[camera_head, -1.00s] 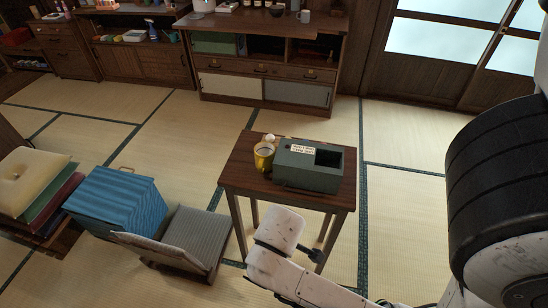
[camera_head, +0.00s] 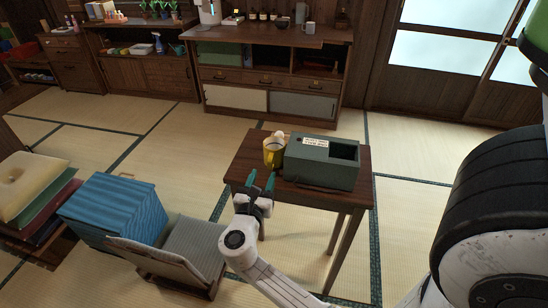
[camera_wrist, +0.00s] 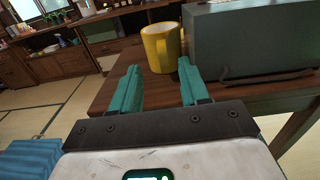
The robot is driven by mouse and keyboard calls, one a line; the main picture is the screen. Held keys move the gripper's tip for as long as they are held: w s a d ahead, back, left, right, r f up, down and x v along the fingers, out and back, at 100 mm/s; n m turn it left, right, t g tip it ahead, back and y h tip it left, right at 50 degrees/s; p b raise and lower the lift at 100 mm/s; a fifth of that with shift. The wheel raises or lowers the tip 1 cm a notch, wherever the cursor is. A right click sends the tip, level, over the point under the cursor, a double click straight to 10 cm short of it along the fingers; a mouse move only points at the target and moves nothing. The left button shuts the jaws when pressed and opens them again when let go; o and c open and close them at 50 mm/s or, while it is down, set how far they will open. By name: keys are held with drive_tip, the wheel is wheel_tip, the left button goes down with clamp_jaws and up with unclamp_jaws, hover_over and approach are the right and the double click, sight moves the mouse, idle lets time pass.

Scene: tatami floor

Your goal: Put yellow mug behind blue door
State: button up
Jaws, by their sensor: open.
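The yellow mug (camera_head: 272,157) stands upright on the small wooden table (camera_head: 240,163), just left of a grey-green box.
The grey-green box (camera_head: 318,172) with a label and an open recess stands close beside the mug. A small pale object (camera_head: 278,137) is behind the mug. A legless chair (camera_head: 190,250) and blue-striped box (camera_head: 115,210) lie left. Tatami is clear between table and cabinet.

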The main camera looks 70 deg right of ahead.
sight(269, 161)
drive_tip(key=d, duration=0.8)
drive_tip(key=shift+w+d, duration=0.15)
drive_tip(key=shift+w, duration=0.05)
clamp_jaws()
idle(0.4)
